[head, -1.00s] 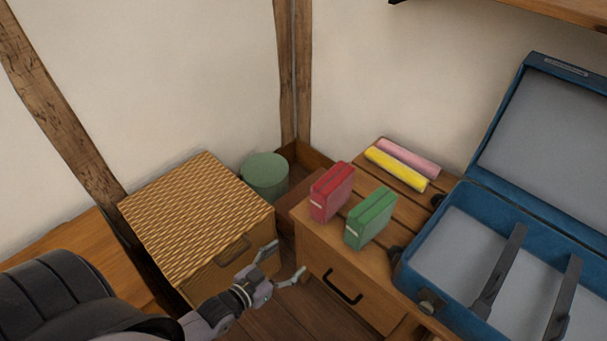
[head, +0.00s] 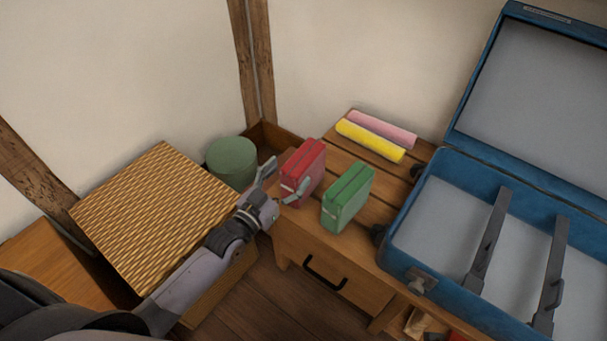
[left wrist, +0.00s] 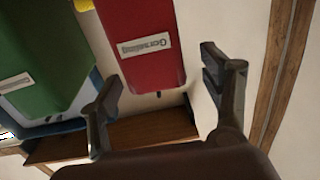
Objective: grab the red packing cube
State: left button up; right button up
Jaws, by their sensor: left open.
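The red packing cube (head: 307,166) stands upright on the wooden slatted bench, left of the green packing cube (head: 347,197). My left gripper (head: 280,183) is open at the near left side of the red cube, its fingers pointing toward it. In the left wrist view the red cube (left wrist: 143,50) lies ahead between the open fingers (left wrist: 160,85), showing a white label with lettering. The green cube (left wrist: 40,60) is beside it at the left, close to one finger. I cannot tell whether a finger touches the red cube. My right gripper is not in view.
An open blue suitcase (head: 408,243) with dark straps lies at the right. Yellow (head: 369,141) and pink (head: 382,130) rolls lie at the back of the bench. A woven-top chest (head: 150,215) and a green round container (head: 231,161) stand at the left.

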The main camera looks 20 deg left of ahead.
aim_at(301, 164)
pick_arm(q)
jog(key=x, duration=0.3)
jog(key=b+x, duration=0.1)
jog(key=shift+w+d+f, duration=0.25)
jog(key=shift+w+f, duration=0.05)
jog(key=shift+f, duration=0.05)
jog(key=shift+w+d, duration=0.15)
jog(key=shift+w, duration=0.3)
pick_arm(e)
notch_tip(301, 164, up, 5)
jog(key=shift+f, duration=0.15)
pick_arm(q)
jog(key=shift+c, duration=0.4)
grip_shut()
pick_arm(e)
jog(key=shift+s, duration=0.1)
pick_arm(q)
jog(key=shift+r, duration=0.1)
